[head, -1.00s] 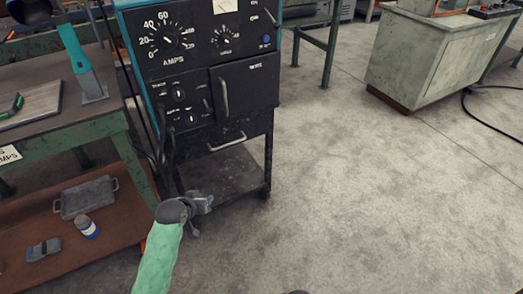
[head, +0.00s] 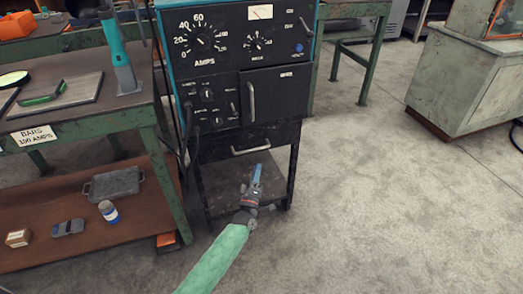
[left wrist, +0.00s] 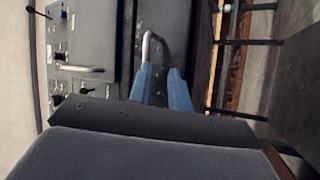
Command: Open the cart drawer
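The welding cart's black drawer (head: 215,145) is under the welder, with a curved metal handle (head: 252,149) on its front. The drawer looks closed. My left gripper (head: 257,168) is just below and in front of the handle, its blue fingers pointing toward it. In the left wrist view the fingers (left wrist: 160,78) are apart with nothing between them. The drawer handle (left wrist: 149,45) shows just beyond the tips, closer to the left finger. I cannot tell whether that finger touches it. My right gripper is not in view.
The welder (head: 222,70) has dials and an upright door handle (head: 251,102) above the drawer. The cart's lower shelf (head: 225,185) lies beneath. A green workbench (head: 150,115) stands close on the left. The floor (head: 390,210) to the right is clear.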

